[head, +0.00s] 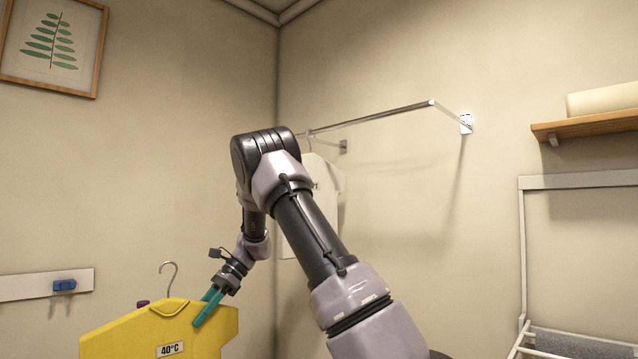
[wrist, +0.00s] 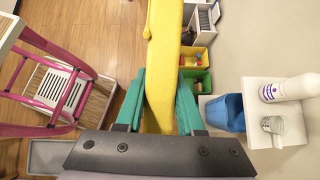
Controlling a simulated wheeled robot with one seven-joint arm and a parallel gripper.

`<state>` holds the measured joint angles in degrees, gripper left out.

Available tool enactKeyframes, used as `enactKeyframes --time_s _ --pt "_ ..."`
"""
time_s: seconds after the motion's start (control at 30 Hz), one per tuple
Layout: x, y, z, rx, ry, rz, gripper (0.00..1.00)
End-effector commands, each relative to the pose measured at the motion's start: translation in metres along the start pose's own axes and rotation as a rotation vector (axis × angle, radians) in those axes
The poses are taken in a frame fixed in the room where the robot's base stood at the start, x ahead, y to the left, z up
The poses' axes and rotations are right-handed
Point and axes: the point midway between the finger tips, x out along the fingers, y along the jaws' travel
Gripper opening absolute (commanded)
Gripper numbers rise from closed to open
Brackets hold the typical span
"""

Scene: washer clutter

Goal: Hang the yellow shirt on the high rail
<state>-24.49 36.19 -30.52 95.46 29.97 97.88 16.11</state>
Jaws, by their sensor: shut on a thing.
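The yellow shirt (head: 150,335) is at the lower left of the head view, upright, with a metal hanger hook (head: 169,272) rising from its neck and a "40°C" label on its front. My gripper (head: 206,308) has its teal fingers shut on the shirt's right shoulder. In the wrist view the yellow shirt (wrist: 163,60) runs between the two teal fingers (wrist: 160,103). The high rail (head: 375,117) is a metal bar on the back wall, above and to the right of the shirt. The shirt's lower part is out of the head view.
A white shirt (head: 325,190) hangs at the rail's left end, partly behind my arm. A wooden shelf (head: 590,125) and a white rack (head: 575,181) are at the right. The wrist view shows a pink step stool (wrist: 60,90), a blue jug (wrist: 222,112) and a white bottle (wrist: 290,87) below.

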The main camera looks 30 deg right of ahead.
Motion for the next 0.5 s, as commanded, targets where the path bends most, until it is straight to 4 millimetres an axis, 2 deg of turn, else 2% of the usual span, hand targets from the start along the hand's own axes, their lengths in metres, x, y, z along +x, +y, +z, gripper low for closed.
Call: enactKeyframes --time_s 0.1,0.2,0.5 --pt "-0.006 0.007 0.025 -0.234 0.003 0.227 0.0" --pt "-0.014 0.017 0.039 -0.415 0.001 0.404 0.0" --pt "-0.044 0.041 0.059 -0.839 0.001 0.816 0.0"
